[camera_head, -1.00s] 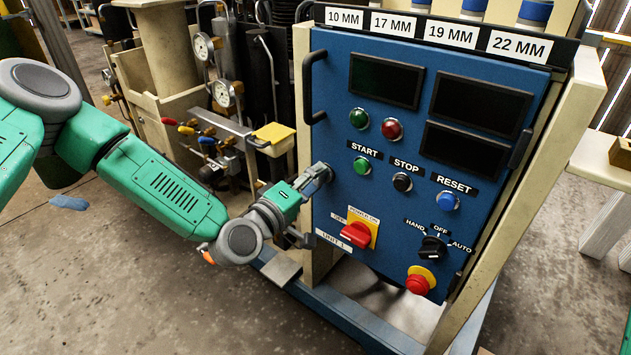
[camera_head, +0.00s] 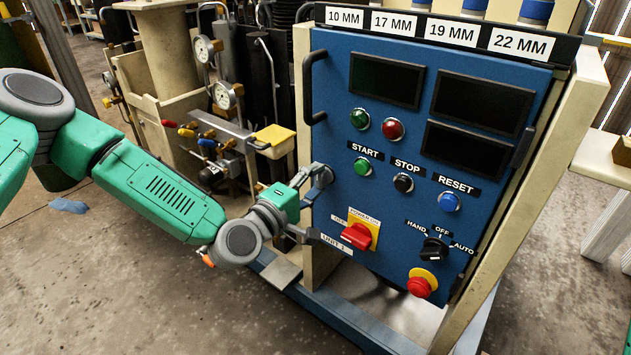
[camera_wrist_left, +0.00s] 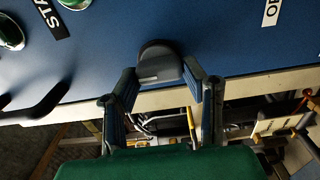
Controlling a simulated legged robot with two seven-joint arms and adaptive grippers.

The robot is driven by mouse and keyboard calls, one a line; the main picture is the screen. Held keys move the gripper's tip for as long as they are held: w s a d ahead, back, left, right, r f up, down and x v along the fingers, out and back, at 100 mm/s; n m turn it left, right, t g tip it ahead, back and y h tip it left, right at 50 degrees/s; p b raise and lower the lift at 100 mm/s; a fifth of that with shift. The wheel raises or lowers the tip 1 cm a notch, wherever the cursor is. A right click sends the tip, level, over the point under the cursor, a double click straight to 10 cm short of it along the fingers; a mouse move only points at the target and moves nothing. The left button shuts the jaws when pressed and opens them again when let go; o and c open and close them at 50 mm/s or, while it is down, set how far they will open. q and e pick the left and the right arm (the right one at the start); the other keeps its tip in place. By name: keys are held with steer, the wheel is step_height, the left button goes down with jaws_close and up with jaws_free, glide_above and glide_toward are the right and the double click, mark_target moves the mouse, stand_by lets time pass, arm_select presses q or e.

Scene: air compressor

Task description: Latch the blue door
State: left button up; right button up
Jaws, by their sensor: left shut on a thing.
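The blue door (camera_head: 400,130) is a control panel that stands flat in its cream frame, as far as I can see. At its left edge is a dark round latch knob (camera_head: 325,177), partly hidden by my gripper. My left gripper (camera_head: 316,179) reaches it from the left. In the left wrist view the latch (camera_wrist_left: 158,64) sits between the fingers of my left gripper (camera_wrist_left: 162,72), against the blue door (camera_wrist_left: 230,35). The fingers are shut on it from both sides. My right gripper is in neither view.
A black door handle (camera_head: 309,90) stands out above the latch. A red power switch (camera_head: 356,236) is below right of my gripper. Gauges, valves and a yellow-topped box (camera_head: 275,139) are behind my left arm.

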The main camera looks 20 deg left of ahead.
arm_select(q)
steer(key=shift+a+f, duration=0.1)
steer(key=shift+a, duration=0.15)
steer(key=o, duration=1.2)
steer(key=shift+c, duration=0.2)
steer(key=v, duration=1.2)
